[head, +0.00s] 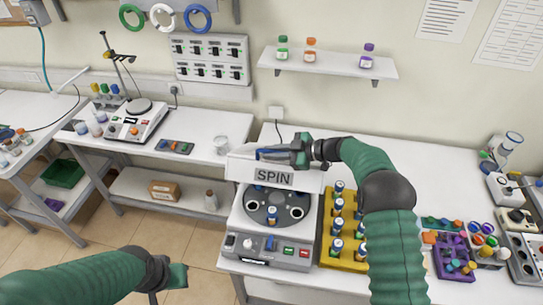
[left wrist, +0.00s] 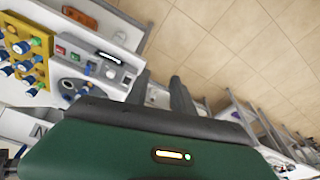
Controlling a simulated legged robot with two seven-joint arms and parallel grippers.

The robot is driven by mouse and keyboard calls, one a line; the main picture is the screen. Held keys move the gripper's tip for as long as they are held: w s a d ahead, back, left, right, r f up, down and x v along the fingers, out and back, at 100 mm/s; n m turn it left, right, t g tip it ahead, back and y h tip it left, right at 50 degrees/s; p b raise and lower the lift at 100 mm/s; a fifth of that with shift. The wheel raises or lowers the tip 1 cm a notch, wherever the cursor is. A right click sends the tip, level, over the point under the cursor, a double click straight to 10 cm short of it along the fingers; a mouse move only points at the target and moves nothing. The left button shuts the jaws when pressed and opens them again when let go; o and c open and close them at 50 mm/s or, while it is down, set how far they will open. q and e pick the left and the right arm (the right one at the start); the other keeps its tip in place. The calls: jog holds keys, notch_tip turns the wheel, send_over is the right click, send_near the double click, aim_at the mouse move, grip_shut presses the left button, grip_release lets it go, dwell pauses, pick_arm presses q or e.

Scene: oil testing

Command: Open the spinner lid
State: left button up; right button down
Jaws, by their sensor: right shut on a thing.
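The white spinner (head: 240,222) stands at the left end of the right table. Its lid, labelled SPIN (head: 274,177), is raised at the back, and the dark round rotor (head: 270,207) is exposed with a blue-capped vial in it. My right gripper (head: 275,155) is at the lid's top edge, shut on what looks like the lid's handle; the contact is partly hidden by the fingers. My left gripper (head: 165,285) is low in front of the left table, away from the spinner. Its fingers are apart and empty in the left wrist view (left wrist: 160,88), where the spinner's front panel (left wrist: 100,62) also shows.
A yellow rack (head: 343,262) of blue-capped vials stands close right of the spinner. A purple rack (head: 452,262) and other small bottles are farther right. A wall shelf (head: 325,62) holds small bottles above.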

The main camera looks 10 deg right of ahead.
pick_arm(q)
jog(key=shift+w+d+f+n+t, duration=0.4)
jog(key=shift+w+d+f+n, duration=0.6)
jog(key=shift+w+f, duration=0.2)
jog(key=c, duration=0.5)
jog(key=w+d+f+n, duration=0.1)
jog(key=d, duration=0.1)
jog(key=w+d+f+n+t+h, duration=0.1)
jog(key=w+d+f+n, duration=0.2)
jog(key=w+d+n, duration=0.1)
jog(key=shift+w+f+h, duration=0.1)
jog(key=shift+f+h, duration=0.2)
jog(key=shift+h, duration=0.1)
grip_shut()
jog(key=w+d+f+n+t+h, duration=0.1)
jog(key=w+d+n+t+h, duration=0.15)
jog(key=d+n, duration=0.45)
jog(key=w+d+f+n+t+h, duration=0.1)
jog(key=w+d+n+t, duration=0.25)
jog(key=d+n, duration=0.35)
jog(key=w+d+r+n+t, duration=0.1)
jog(key=w+n, duration=0.4)
jog(key=w, duration=0.2)
jog(key=w+d+r+n+t+y, duration=0.1)
jog(key=w+d+n, duration=0.1)
jog(key=w+n, duration=0.4)
jog(key=shift+w+d+r+t, duration=0.25)
jog(key=shift+w+t, duration=0.15)
jog(key=shift+w, duration=0.6)
